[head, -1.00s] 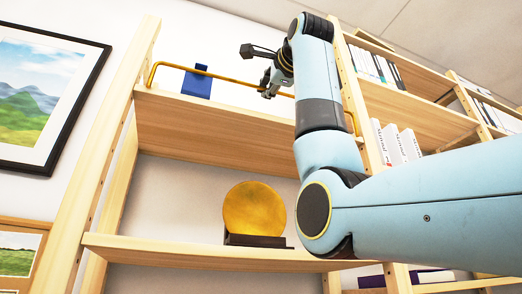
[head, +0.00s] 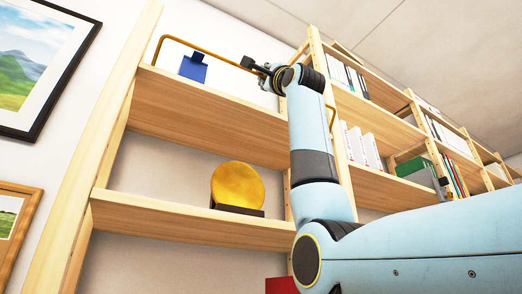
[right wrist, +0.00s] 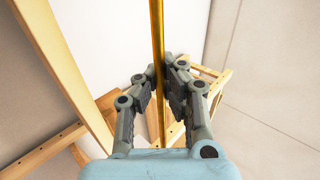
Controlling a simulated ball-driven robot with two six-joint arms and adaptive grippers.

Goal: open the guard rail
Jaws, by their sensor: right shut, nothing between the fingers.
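The guard rail (head: 205,51) is a thin yellow bar along the front of the upper shelf, bent down at its left end. Its right end (head: 334,118) shows beyond my arm, and my wrist hides part of it. My right gripper (head: 256,69) is at the rail, right of the blue object. In the right wrist view the rail (right wrist: 157,35) runs lengthwise past the fingertips of my right gripper (right wrist: 160,75). The fingers are shut with nothing held. I cannot tell whether they touch the rail. My left gripper is out of view.
A blue object (head: 193,68) stands on the upper shelf (head: 205,108) behind the rail. A gold disc (head: 237,184) on a dark stand sits on the shelf below. Books (head: 360,147) fill shelves at right. Framed prints (head: 38,65) hang on the left wall.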

